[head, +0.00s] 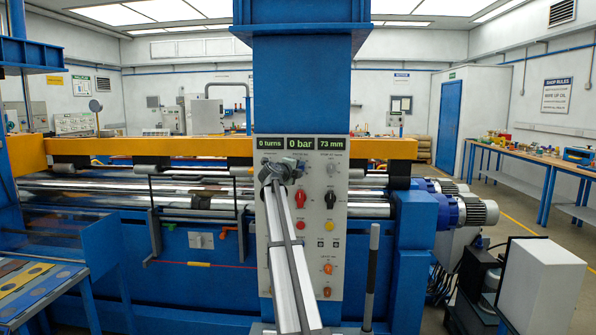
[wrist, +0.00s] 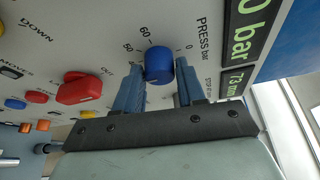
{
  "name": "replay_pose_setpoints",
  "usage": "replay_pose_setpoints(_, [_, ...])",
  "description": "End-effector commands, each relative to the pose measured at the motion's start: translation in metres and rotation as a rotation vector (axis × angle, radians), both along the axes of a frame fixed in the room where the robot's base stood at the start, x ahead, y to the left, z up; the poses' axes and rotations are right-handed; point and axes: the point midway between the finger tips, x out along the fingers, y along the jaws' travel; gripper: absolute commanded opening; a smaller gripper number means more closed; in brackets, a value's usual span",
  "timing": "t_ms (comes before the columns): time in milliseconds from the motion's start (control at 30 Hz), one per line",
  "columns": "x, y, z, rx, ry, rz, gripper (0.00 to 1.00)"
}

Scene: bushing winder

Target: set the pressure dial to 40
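The pressure dial (wrist: 158,64) is a round blue knob on the light grey control panel, marked "PRESS bar". My gripper (wrist: 158,73) has one finger on each side of the dial, with what look like narrow gaps between fingers and knob. In the head view my gripper (head: 284,168) is at the upper left of the panel and hides the dial. The pressure display (head: 300,142) reads 0 bar; it also shows in the wrist view (wrist: 247,32).
Close by on the panel (head: 337,235) are a red knob (head: 300,198), a black knob (head: 330,199) and several buttons. Displays beside the pressure read 0 turns and 73 mm. A dark upright lever (head: 371,275) stands right of my arm, before the blue machine frame.

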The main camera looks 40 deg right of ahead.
Motion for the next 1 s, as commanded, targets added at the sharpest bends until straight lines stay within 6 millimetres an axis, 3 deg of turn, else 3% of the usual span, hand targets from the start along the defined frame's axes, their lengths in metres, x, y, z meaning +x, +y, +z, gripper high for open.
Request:
replay_pose_setpoints(200, [0.000, 0.000, 0.000, 0.000, 0.000, 0.001, 0.60])
replay_pose_setpoints(567, [-0.002, 0.007, 0.000, -0.001, -0.001, 0.002, 0.60])
replay_pose_setpoints(1000, [-0.033, 0.078, 0.007, -0.001, -0.001, 0.004, 0.60])
